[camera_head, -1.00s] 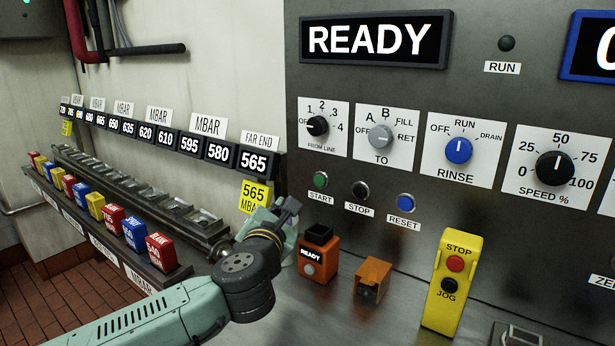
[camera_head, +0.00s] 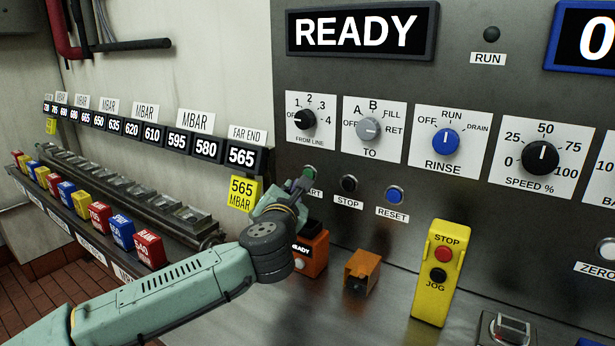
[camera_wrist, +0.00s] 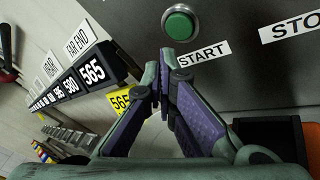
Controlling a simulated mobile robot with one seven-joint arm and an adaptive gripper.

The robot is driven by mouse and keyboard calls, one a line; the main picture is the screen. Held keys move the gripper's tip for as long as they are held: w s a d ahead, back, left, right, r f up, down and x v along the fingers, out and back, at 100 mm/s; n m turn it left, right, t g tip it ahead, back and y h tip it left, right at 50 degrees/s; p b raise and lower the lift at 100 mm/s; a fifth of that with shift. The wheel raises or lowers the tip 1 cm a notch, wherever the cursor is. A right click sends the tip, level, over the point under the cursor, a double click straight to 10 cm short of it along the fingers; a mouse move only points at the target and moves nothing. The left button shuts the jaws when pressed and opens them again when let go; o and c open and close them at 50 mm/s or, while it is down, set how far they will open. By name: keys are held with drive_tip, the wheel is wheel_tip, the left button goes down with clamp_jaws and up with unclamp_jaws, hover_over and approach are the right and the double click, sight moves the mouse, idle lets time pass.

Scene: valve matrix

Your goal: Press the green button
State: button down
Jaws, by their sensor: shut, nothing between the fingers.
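The green START button (camera_head: 309,171) is on the grey control panel, partly behind my gripper in the head view. In the wrist view the green button (camera_wrist: 180,24) shows whole, with a START label beside it. My gripper (camera_head: 300,186) is shut and empty, with its fingertips just below the button in the head view. In the wrist view my fingertips (camera_wrist: 165,58) lie a little below the button in the picture. A gap shows there between the tips and the button; whether they touch the panel cannot be told.
To the right are the black STOP button (camera_head: 349,183) and blue RESET button (camera_head: 394,194). A rack of coloured blocks (camera_head: 122,232) is at left.

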drive_tip(key=shift+w+d, duration=0.55)
drive_tip(key=shift+w, duration=0.2)
drive_tip(key=shift+d, duration=0.1)
idle(0.9)
drive_tip(key=shift+w+d, duration=0.2)
drive_tip(key=shift+w, duration=0.1)
drive_tip(key=shift+w+d, duration=0.25)
drive_tip(key=shift+w, duration=0.1)
idle(0.7)
idle(0.3)
drive_tip(key=shift+s+a, duration=0.5)
drive_tip(key=shift+s, duration=0.2)
drive_tip(key=shift+s+a+p, duration=0.25)
drive_tip(key=shift+s+a, duration=0.5)
drive_tip(key=shift+s, duration=0.3)
drive_tip(key=shift+s+a+p, duration=0.2)
drive_tip(key=shift+s+a, duration=0.55)
drive_tip(key=shift+s, duration=0.25)
